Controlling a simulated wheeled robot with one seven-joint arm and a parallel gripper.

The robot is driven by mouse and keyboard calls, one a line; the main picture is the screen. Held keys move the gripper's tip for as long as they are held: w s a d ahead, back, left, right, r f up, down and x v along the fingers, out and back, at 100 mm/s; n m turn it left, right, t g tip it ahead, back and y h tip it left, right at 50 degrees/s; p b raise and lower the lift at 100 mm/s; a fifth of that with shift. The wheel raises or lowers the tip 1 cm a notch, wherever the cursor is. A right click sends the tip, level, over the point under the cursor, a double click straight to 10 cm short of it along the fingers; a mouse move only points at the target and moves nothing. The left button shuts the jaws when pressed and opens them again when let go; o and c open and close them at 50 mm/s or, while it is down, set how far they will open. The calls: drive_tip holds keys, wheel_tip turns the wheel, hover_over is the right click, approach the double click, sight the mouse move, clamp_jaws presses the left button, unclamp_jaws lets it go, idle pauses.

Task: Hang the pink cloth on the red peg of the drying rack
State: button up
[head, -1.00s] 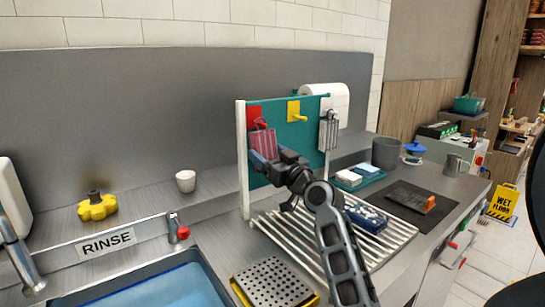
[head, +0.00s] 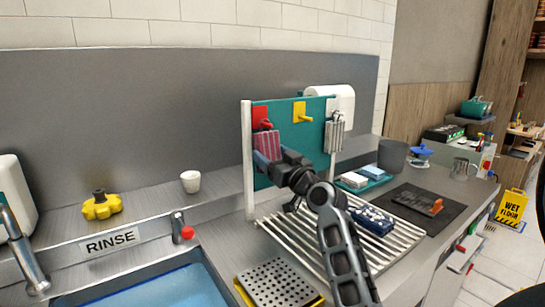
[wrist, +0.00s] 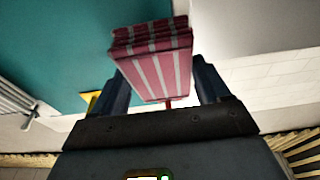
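The pink cloth (head: 267,144), folded with pale stripes, is upright at the left of the rack panel, just below the red peg (head: 263,122). In the wrist view the cloth (wrist: 158,62) fills the space between the two fingers of my gripper (wrist: 157,75). The fingertips meet its sides, and it looks held. A small red part shows at the cloth's edge there; whether the peg passes through the cloth is hidden. My gripper (head: 268,160) reaches the cloth from below right in the head view. The drying rack (head: 303,137) has a teal panel and white posts.
A yellow peg (head: 300,113) sits right of the red one. A grey striped cloth (head: 334,134) hangs at the rack's right end. A slatted drainer (head: 295,238) with a blue patterned item (head: 372,220) lies below. A sink (head: 160,289) is at front left.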

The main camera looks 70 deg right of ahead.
drive_tip(key=o, duration=0.4)
drive_tip(key=shift+o, duration=0.2)
drive_tip(key=b+v, duration=0.2)
drive_tip(key=v, duration=0.5)
drive_tip(key=shift+s+a+b, duration=0.2)
drive_tip(key=shift+s+b, duration=0.1)
drive_tip(key=shift+s, duration=0.05)
